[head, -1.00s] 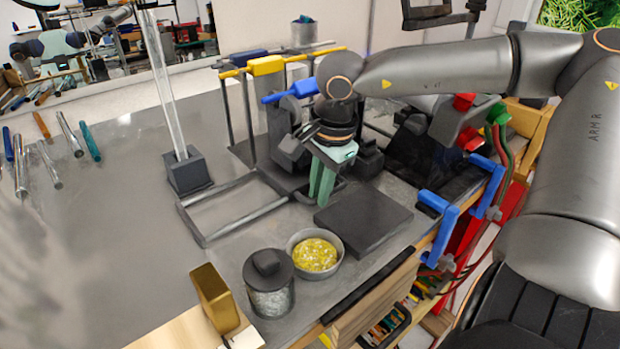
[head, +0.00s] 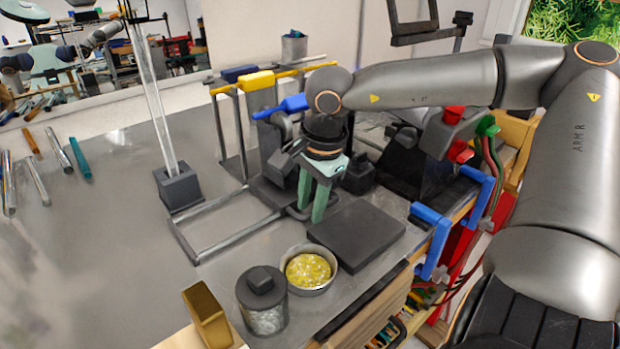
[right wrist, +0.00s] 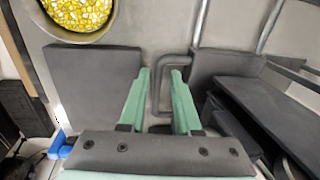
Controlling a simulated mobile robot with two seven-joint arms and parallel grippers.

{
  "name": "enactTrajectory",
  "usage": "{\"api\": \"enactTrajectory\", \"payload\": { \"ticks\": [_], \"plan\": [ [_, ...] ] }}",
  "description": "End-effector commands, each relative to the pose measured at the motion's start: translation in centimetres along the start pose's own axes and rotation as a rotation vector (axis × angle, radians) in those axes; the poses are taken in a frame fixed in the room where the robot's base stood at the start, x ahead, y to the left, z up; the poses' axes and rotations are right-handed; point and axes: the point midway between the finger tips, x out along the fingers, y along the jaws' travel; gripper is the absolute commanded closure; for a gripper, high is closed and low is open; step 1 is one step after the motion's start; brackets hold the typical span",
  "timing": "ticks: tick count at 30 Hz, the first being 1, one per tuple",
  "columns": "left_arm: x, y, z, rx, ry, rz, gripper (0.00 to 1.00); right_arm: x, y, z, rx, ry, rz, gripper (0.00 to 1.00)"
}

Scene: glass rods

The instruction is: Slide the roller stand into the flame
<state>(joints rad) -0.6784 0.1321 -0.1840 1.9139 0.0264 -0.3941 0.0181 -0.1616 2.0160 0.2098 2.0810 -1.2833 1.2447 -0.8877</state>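The roller stand appears to be the low dark base (head: 268,192) with a grey rail frame (head: 228,236) reaching left; its block also shows in the right wrist view (right wrist: 226,64). A bent grey bar handle (right wrist: 157,100) joins that block. My right gripper (head: 309,214) points down at the handle, between the base and a flat dark slab. In the right wrist view its green fingers (right wrist: 161,74) are apart, with the bar between them; I see no clear grip. No flame is visible. My left gripper is not in view.
The dark slab (head: 357,236) lies close beside the fingers. A bowl of yellow pieces (head: 309,270) and a lidded jar (head: 262,300) stand in front. An upright glass rod (head: 155,100) rises from a dark block (head: 179,188). The left tabletop is mostly clear.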

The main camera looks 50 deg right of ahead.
Motion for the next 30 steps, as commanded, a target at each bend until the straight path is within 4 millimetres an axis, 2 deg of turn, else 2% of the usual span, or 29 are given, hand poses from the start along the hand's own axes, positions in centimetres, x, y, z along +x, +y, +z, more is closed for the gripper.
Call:
{"api": "enactTrajectory", "payload": {
  "ticks": [15,26,27,30],
  "plan": [
    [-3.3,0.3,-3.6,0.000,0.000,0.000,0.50,-7.2,-0.6,-0.1,0.011,0.002,-0.003,0.55],
    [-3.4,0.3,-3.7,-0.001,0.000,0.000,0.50,-7.6,-0.6,-0.1,0.012,0.003,-0.004,0.55],
    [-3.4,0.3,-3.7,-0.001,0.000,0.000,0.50,-7.6,-0.6,-0.1,0.012,0.003,-0.004,0.52],
    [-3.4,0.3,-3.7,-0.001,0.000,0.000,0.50,-7.6,-0.7,-0.2,0.013,0.006,-0.004,0.52]
  ]
}}
